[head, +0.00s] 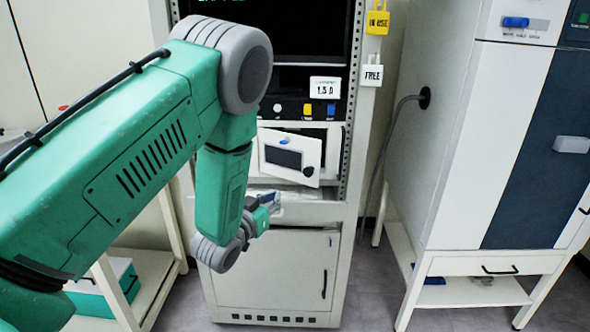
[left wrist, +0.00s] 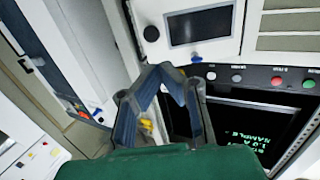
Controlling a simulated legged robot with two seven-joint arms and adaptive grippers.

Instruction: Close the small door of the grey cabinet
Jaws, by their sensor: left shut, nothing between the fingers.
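The grey cabinet (head: 272,270) stands in the middle of the head view. Its small door (head: 290,158), a white panel with a dark window and a blue knob, hangs tilted and stands out from the front, with a dark opening showing beside it. The door also fills the top middle of the left wrist view (left wrist: 200,27). My left gripper (head: 270,199) is shut and empty, just below the door in the head view. In the left wrist view its fingertips (left wrist: 165,70) meet near the door's edge; I cannot tell whether they touch it. My right gripper is not in view.
A dark screen (head: 275,30) and a row of buttons (head: 307,110) sit above the door. A lower cabinet door with a dark handle (head: 324,284) is below. A white and blue machine (head: 500,140) stands at the right, with floor between. A low shelf (head: 150,285) stands left.

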